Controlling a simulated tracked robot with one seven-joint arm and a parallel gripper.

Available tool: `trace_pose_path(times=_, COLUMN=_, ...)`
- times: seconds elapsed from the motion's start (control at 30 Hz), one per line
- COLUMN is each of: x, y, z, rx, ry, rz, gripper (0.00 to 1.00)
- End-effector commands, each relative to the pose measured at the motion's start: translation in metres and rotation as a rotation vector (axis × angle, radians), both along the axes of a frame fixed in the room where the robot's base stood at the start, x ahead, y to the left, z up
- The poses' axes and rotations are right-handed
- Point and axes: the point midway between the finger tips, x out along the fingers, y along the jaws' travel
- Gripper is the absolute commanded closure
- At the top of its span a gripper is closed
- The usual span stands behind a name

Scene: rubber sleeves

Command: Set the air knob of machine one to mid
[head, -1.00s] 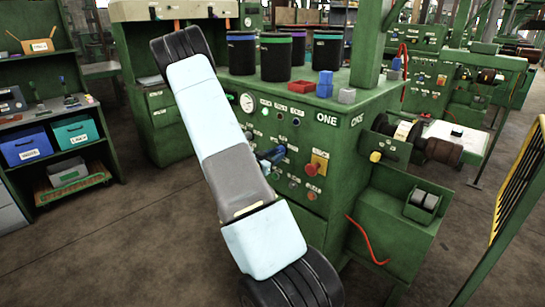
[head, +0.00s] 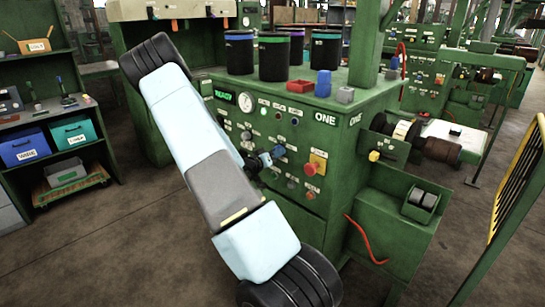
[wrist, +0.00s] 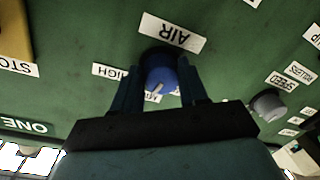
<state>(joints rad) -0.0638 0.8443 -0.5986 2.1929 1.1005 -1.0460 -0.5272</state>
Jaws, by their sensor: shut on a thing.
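The blue air knob (wrist: 162,74) sits on the green panel of machine one, under an upside-down AIR label (wrist: 173,32) in the wrist view. My gripper (wrist: 162,66) has its two dark fingers shut on the knob from both sides. A white pointer mark on the knob faces the bottom of the wrist view, slightly left, toward a small label (wrist: 152,98) that is partly hidden and hard to read. A HIGH label (wrist: 115,73) shows to its left. In the head view, my arm covers part of machine one's panel (head: 318,152).
A red knob on a yellow plate (head: 317,163) is to the right on the panel. In the wrist view, a grey knob (wrist: 267,104) lies right of my fingers. Dark bins (head: 273,58) stand on the machine top. A bent red rod (head: 365,240) is at the lower right.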

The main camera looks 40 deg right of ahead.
Motion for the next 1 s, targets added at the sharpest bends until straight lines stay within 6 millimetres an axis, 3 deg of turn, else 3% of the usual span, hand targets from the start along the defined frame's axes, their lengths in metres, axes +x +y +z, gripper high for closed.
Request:
trace_pose_path(times=0.4, x=0.0012, y=-0.0004, z=0.0027, rx=-0.019, ry=0.193, rz=0.001, gripper=0.88)
trace_pose_path(times=0.97, x=0.0019, y=0.0002, z=0.0025, rx=-0.021, ry=0.223, rz=0.002, gripper=0.88)
trace_pose_path(times=1.0, x=0.0019, y=0.0002, z=0.0025, rx=-0.021, ry=0.223, rz=0.003, gripper=0.54)
